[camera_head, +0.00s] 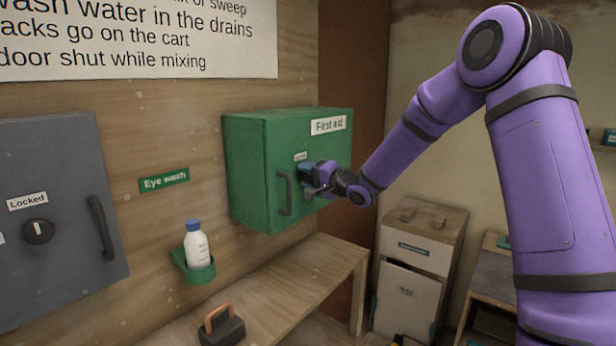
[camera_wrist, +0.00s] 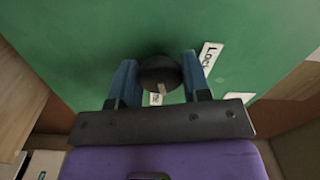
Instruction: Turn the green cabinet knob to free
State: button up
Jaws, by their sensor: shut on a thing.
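The green cabinet (camera_head: 250,165) marked "First aid" hangs on the wood wall, its door shut, with a dark bar handle (camera_head: 284,194). Its dark round knob (camera_wrist: 160,72) is in the wrist view, with a pale pointer mark toward the picture's bottom. My gripper (camera_wrist: 160,77) is shut on the knob, one blue finger on each side. A label starting "Lock" (camera_wrist: 208,58) is right of the knob. A small label (camera_wrist: 155,99) below the knob, near the pointer, is mostly hidden and I cannot read it. In the head view my gripper (camera_head: 309,175) covers the knob.
A grey cabinet (camera_head: 60,260) with a "Locked" knob (camera_head: 37,232) is at left. A white bottle (camera_head: 196,248) stands in a green holder (camera_head: 190,272). A bench (camera_head: 300,275) below carries a dark block with an orange handle (camera_head: 218,326).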

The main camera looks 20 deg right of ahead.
jog(key=shift+m, duration=1.4)
jog(key=o, duration=1.2)
jog(key=shift+o, duration=0.2)
jog(key=v, duration=1.1)
